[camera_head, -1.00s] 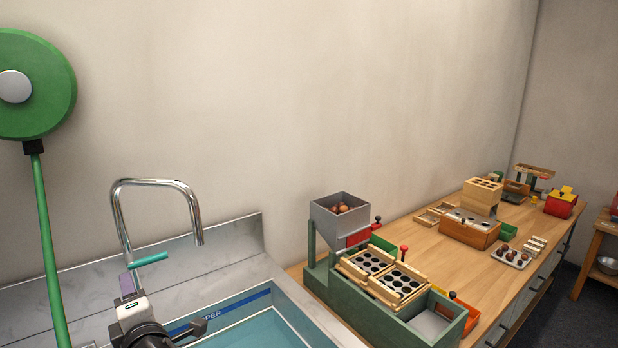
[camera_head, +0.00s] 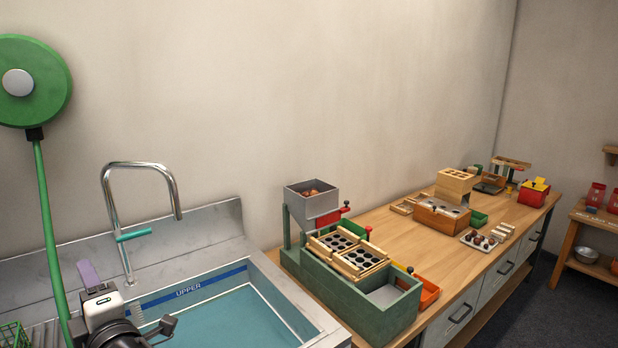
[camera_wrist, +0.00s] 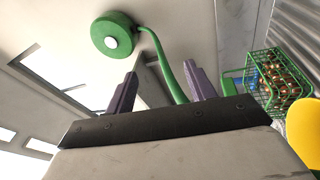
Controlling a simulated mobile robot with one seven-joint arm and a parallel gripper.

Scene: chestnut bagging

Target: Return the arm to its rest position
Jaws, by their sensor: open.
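My gripper (camera_wrist: 160,88) is open in the wrist view. Its two purple-grey fingers stand apart with nothing between them. Behind the fingers are the wall, the green hose reel and its hose. In the head view my arm's end shows at the lower left, in front of the sink, with a purple finger (camera_head: 89,274) pointing up. The other finger is not clear in that view. No object is held.
A sink (camera_head: 245,310) with a tap (camera_head: 140,164) lies beside my arm. A green hose (camera_head: 50,235) hangs at left from a reel (camera_head: 35,80). A green wire basket (camera_wrist: 278,78) holds several brown items. A wooden bench (camera_head: 385,220) carries a hopper (camera_head: 312,204) and sorting boxes at right.

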